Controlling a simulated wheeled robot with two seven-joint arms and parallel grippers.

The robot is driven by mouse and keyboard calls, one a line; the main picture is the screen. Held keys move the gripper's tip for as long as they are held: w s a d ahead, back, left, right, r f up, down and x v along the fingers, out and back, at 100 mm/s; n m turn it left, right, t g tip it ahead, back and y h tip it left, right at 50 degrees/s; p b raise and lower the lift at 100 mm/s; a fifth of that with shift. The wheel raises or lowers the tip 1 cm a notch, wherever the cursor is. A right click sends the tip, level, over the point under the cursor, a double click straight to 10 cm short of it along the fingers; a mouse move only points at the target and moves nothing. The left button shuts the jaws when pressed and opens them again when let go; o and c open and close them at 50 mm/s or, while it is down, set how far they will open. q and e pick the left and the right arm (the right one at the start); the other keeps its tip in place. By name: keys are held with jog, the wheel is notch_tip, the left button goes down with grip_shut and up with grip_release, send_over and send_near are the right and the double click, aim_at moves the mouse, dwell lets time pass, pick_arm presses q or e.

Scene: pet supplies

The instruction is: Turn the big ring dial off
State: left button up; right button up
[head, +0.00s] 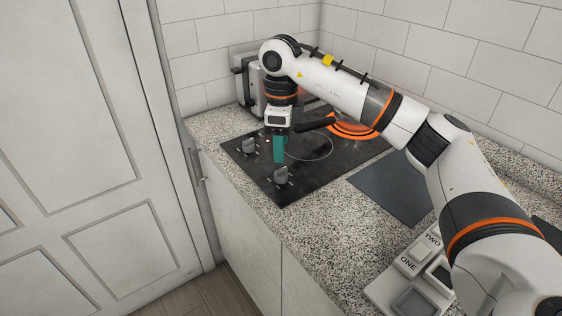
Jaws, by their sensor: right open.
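The black cooktop (325,166) is set in the speckled counter. A large ring (357,130) at its back right glows orange and is partly hidden by my right arm. A smaller ring (318,155) in front of it is dark. Two grey dials show along the cooktop's left side: a rear dial (249,147) and a front dial (283,176). My right gripper (279,158) points down over the cooktop between these dials, with teal fingers, open and with nothing seen in it. I cannot tell whether it touches a dial. My left gripper is out of view.
A metallic appliance (246,84) stands behind the cooktop against the tiled wall. A dark flat mat (388,187) lies to the right. The counter in front of the cooktop is clear.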

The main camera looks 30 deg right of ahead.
aim_at(281, 169)
jog(key=shift+r, duration=2.35)
